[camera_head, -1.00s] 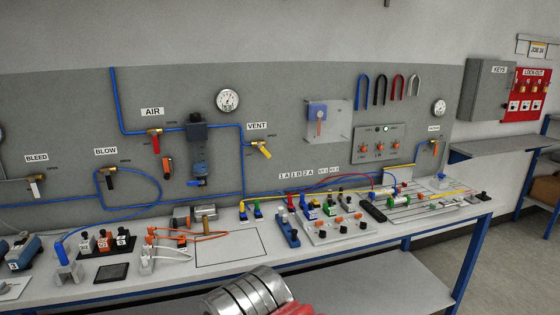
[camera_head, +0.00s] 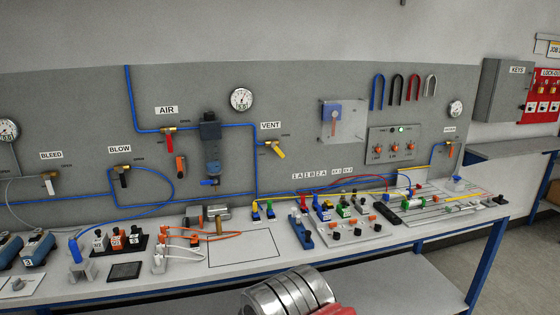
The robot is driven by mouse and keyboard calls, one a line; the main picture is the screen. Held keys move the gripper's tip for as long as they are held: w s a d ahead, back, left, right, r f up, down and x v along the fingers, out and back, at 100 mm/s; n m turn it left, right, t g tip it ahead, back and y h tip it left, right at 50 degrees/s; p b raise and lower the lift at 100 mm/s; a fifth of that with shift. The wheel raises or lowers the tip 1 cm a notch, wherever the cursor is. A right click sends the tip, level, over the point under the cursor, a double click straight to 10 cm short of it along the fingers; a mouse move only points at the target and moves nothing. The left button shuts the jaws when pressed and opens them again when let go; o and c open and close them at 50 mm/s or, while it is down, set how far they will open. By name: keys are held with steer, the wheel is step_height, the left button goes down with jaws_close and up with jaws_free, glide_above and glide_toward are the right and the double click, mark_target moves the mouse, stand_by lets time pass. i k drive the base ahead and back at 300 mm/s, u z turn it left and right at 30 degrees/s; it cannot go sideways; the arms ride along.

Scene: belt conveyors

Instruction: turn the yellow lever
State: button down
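The yellow lever (camera_head: 278,151) is on a brass valve under the VENT label (camera_head: 270,126) on the grey back panel. It slants down and to the right from the valve, and an OPEN mark sits up and to its right. A blue pipe runs up to the left of the valve. My gripper is not in view. Only a silver banded part of my arm with a red piece beside it shows at the bottom edge, well below and apart from the lever.
A dark filter unit (camera_head: 211,140) hangs left of the yellow lever.

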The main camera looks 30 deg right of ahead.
mark_target(273, 145)
steer(key=u, duration=0.05)
steer(key=i, duration=1)
steer(key=z, duration=0.05)
